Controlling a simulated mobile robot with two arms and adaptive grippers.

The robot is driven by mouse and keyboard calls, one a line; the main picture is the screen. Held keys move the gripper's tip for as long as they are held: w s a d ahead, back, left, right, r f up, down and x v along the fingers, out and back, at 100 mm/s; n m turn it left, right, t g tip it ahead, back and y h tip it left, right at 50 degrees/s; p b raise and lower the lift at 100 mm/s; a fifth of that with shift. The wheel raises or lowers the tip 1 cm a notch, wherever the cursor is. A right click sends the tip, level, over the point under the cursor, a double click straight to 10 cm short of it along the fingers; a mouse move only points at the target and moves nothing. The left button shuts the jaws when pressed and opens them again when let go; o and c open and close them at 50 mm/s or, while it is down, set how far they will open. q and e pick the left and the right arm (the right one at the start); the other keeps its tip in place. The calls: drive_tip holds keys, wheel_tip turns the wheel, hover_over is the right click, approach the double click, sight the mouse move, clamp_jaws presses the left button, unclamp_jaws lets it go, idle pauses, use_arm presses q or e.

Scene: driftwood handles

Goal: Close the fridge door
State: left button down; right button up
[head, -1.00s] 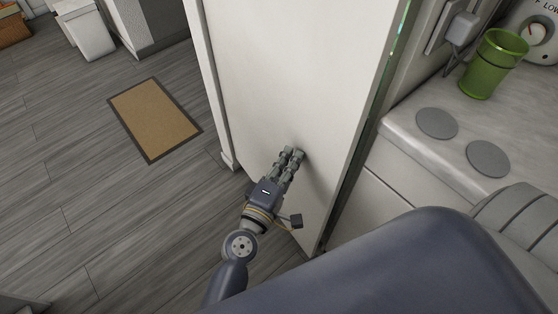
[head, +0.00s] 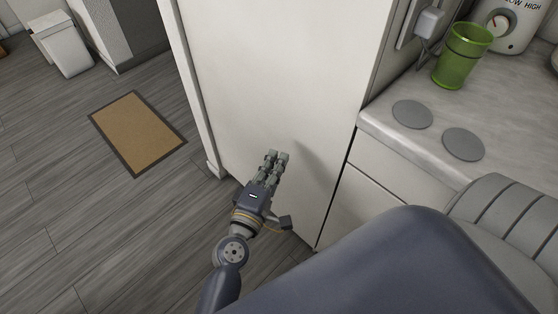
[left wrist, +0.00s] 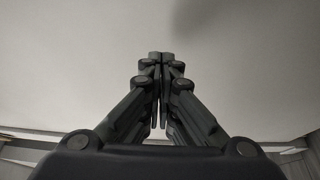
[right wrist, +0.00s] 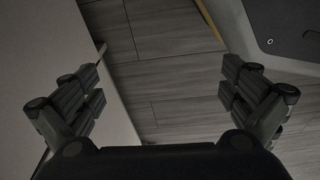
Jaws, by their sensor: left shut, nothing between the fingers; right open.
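The fridge door (head: 270,80) is a large pale panel in the middle of the head view. It looks flush with the body, with no gap showing along its right edge beside the counter. My left gripper (head: 276,157) is shut and empty, its fingertips at the lower part of the door, touching or very near it. In the left wrist view the shut fingers (left wrist: 161,60) point at the plain door surface (left wrist: 80,50). My right gripper (right wrist: 168,95) is open and empty in its wrist view, above the floor; the head view does not show it.
A counter (head: 385,130) with grey discs and a green cup (head: 462,56) stands right of the fridge. A brown mat (head: 137,132) lies on the grey wood floor (head: 60,180) at left. A white bin (head: 62,48) stands at the back left.

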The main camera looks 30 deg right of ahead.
use_arm(q)
drive_tip(key=s, duration=1)
drive_tip(key=a+f+m+g+y, duration=0.25)
drive_tip(key=a+f, duration=0.45)
drive_tip(key=f, duration=0.5)
drive_tip(key=a+f+m+g+y, duration=0.2)
drive_tip(key=a+f+m+y, duration=0.2)
drive_tip(key=a+f, duration=0.65)
drive_tip(key=s+a+f+m+g+y, duration=0.25)
drive_tip(key=s+a+f+y, duration=0.2)
drive_tip(key=a+f, duration=0.75)
drive_tip(key=s+a+f+g+y+p, duration=0.1)
drive_tip(key=s+a+f, duration=0.1)
drive_tip(key=a, duration=0.2)
drive_tip(key=s+a+f+m+g+y, duration=0.1)
drive_tip(key=s+a+f, duration=0.15)
drive_tip(key=a, duration=0.25)
drive_tip(key=s+a+f+g+y+p, duration=0.1)
drive_tip(key=s+a, duration=0.2)
drive_tip(key=a, duration=0.1)
drive_tip(key=s+a+r+p, duration=0.2)
drive_tip(key=s+p, duration=1.1)
drive_tip(key=shift+a+r, duration=0.15)
drive_tip(key=shift+r, duration=0.2)
use_arm(e)
drive_tip(key=s+d+r+g, duration=0.1)
drive_tip(key=s+d+r, duration=0.1)
drive_tip(key=s, duration=1.3)
drive_tip(key=shift+s+d, duration=0.15)
drive_tip(key=shift+d, duration=0.3)
